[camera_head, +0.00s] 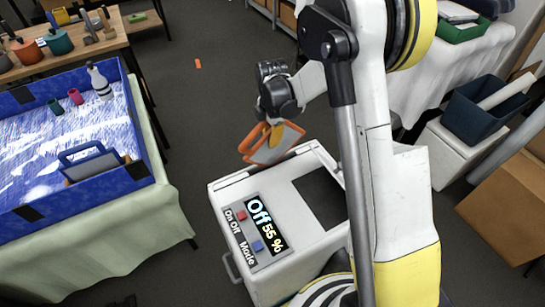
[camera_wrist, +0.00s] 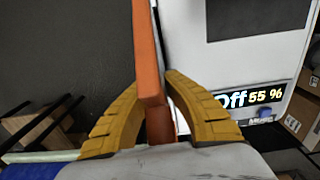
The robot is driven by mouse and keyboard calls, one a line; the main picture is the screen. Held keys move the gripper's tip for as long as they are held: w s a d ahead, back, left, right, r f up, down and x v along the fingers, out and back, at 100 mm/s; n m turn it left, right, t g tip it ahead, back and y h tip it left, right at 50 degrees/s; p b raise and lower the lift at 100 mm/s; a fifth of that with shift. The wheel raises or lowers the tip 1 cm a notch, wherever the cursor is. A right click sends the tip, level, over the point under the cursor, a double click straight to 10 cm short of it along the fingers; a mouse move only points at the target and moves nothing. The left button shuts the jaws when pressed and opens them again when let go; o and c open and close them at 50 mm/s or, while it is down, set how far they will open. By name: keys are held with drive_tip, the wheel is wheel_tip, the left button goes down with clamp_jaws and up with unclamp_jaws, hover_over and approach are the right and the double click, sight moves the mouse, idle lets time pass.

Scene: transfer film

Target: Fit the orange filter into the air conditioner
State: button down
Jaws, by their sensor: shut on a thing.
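The orange filter (camera_head: 284,149) has an orange frame around a grey panel. It is held tilted above the far edge of the air conditioner in the head view, apart from it as far as I can tell. My gripper (camera_head: 273,133) has yellow fingers, shut on the filter's frame. In the wrist view the fingers (camera_wrist: 157,105) press on both sides of the orange frame (camera_wrist: 148,70), which stands edge-on. The air conditioner (camera_head: 300,245) is a white box with a dark square recess on top and a display reading "Off 55 %"; it also shows in the wrist view (camera_wrist: 245,65).
A wooden table (camera_head: 95,48) with pots stands behind. Cardboard and a dark blue bin (camera_head: 478,118) stand at right. Dark floor is open beyond the air conditioner.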

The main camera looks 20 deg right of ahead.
sight(272, 153)
wheel_tip(272, 153, down, 7)
drive_tip(key=shift+b, duration=1.05)
drive_tip(key=shift+r, duration=0.15)
drive_tip(key=c, duration=1.9)
unclamp_jaws()
drive_tip(key=o, duration=0.3)
